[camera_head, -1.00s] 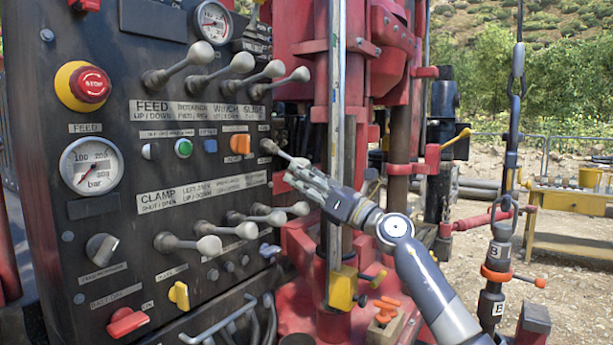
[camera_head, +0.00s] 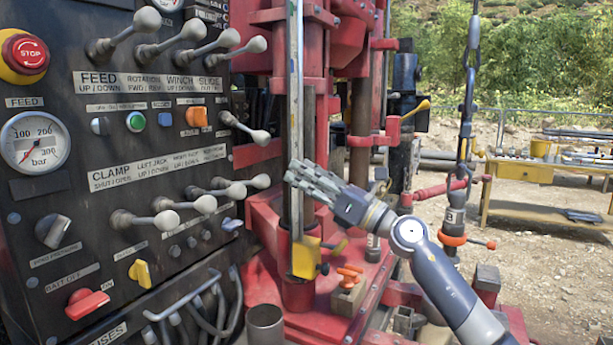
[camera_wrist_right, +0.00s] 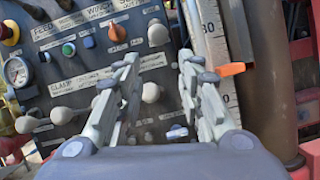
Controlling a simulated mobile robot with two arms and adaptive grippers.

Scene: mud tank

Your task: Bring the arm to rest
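My right gripper (camera_head: 300,175) is in front of the red drill rig, to the right of the control panel (camera_head: 75,225). Its fingers are apart with nothing between them, as the right wrist view (camera_wrist_right: 158,60) shows. The nearest lever (camera_head: 245,129) has a grey knob, up and left of the fingertips. A clear gap lies between that knob and the gripper. My right forearm slants down to the lower right. My left gripper is not in view.
Rows of grey-knobbed levers stick out from the panel, with a red stop button (camera_head: 27,55) and a pressure gauge (camera_head: 36,141). A steel mast (camera_head: 296,110) stands behind the gripper. A yellow table (camera_head: 520,170) stands far right. Open gravel lies right of the rig.

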